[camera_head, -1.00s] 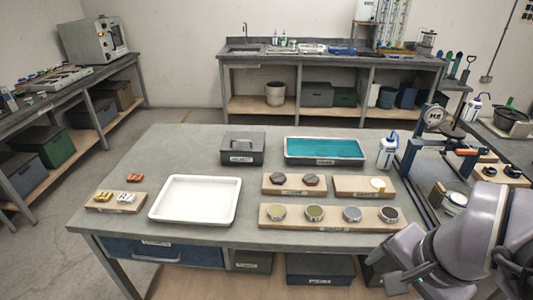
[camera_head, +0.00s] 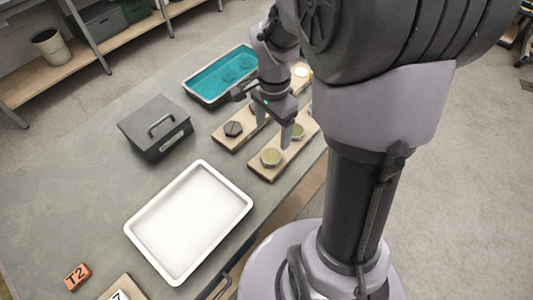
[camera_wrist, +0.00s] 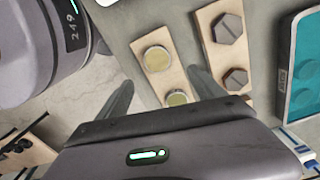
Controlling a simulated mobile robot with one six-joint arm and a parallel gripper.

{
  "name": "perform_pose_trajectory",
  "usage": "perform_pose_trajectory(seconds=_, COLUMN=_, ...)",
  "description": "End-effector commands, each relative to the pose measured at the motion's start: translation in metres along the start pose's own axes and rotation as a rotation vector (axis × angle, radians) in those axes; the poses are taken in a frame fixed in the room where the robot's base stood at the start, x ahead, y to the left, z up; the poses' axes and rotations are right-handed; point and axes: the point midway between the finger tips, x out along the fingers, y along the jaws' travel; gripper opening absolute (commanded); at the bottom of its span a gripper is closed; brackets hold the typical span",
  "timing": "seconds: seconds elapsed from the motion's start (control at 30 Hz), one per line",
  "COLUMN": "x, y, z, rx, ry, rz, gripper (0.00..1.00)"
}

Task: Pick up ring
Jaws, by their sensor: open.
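No item can be singled out for certain as the ring. Round metal-rimmed pieces with olive centres, one in front (camera_head: 271,157) and one behind (camera_head: 297,131), sit on a wooden board (camera_head: 258,171). Both show in the wrist view, the larger-looking one (camera_wrist: 157,58) and the other (camera_wrist: 177,98). A pale round piece (camera_head: 303,71) lies on another board at the back. My gripper (camera_head: 272,127) is open, pointing down over the boards. In the wrist view its fingers (camera_wrist: 162,84) spread to either side of the olive pieces, apart from them and holding nothing. My arm hides other round pieces.
Dark hexagonal pieces (camera_head: 233,129) sit on the neighbouring board. A teal-lined tray (camera_head: 222,75), a dark handled box (camera_head: 156,128) and an empty white tray (camera_head: 188,222) stand on the grey table. An orange T2 block (camera_head: 77,277) lies at lower left.

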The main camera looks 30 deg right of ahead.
Motion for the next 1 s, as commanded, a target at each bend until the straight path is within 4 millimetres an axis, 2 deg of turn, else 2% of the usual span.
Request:
perform_pose_trajectory(seconds=0.03, x=0.02, y=0.001, z=0.001, rx=-0.001, ry=-0.002, rz=0.003, gripper=0.78)
perform_pose_trajectory(seconds=0.1, x=0.035, y=0.001, z=0.001, rx=0.0, ry=-0.002, rz=0.002, gripper=0.78)
perform_pose_trajectory(seconds=0.37, x=0.061, y=0.003, z=0.001, rx=-0.001, ry=-0.001, rz=0.0, gripper=0.78)
perform_pose_trajectory(seconds=0.53, x=0.097, y=0.006, z=0.003, rx=-0.001, ry=-0.001, rz=0.001, gripper=0.78)
perform_pose_trajectory(seconds=0.6, x=0.102, y=0.006, z=0.003, rx=0.0, ry=-0.001, rz=0.0, gripper=0.78)
perform_pose_trajectory(seconds=0.77, x=0.099, y=0.006, z=0.003, rx=0.0, ry=0.0, rz=-0.001, gripper=0.78)
perform_pose_trajectory(seconds=1.0, x=0.099, y=0.006, z=0.003, rx=-0.001, ry=0.0, rz=-0.001, gripper=0.33)
